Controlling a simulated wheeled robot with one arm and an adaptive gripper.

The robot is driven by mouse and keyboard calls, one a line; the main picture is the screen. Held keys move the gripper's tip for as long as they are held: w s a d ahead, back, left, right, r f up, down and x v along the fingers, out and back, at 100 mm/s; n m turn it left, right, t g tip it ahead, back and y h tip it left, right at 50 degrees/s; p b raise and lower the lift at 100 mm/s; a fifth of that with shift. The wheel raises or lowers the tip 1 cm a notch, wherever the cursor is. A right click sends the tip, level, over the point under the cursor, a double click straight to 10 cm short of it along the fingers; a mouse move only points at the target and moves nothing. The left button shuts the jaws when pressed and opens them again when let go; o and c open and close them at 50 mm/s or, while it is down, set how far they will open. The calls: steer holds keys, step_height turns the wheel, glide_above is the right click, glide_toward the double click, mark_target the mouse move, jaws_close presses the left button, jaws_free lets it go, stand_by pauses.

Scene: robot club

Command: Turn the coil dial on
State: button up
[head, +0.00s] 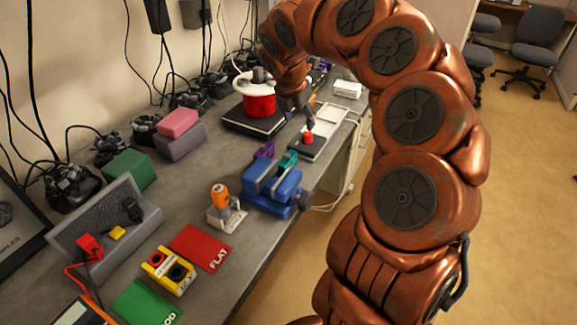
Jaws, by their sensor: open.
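My gripper (309,121) is at the far part of the bench, small and dark, pointing down. It is open, with no object visible in it. Just below its tips is a small red knob (308,138) on a flat dark box (301,148). I cannot tell whether the tips touch the knob. To the left, a red cylindrical vessel with a white top (261,104) stands on a black slab (239,121). No marking for a coil dial is readable, so I cannot tell which part is the dial or its setting.
A blue vise (277,190) stands at the bench edge, nearer than the dark box. An orange-topped tool (220,200), red mat (202,248) and yellow block (168,270) lie closer. Black adapters and cables line the wall.

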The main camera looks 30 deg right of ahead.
steer(key=s+a+r+m+g+y+p, duration=0.1)
steer(key=s+a+r+m+p, duration=0.1)
steer(key=s+a+m, duration=0.4)
steer(key=s+a+r+m+g+y+p, duration=0.1)
steer(key=s+a+r+m+p, duration=0.2)
steer(key=s, duration=1.1)
steer(key=shift+s+a+r+m+p, duration=0.3)
steer(key=shift+a+m+p, duration=0.4)
steer(key=shift+a+m, duration=1.6)
steer(key=shift+a+n, duration=0.6)
steer(key=shift+a, duration=0.1)
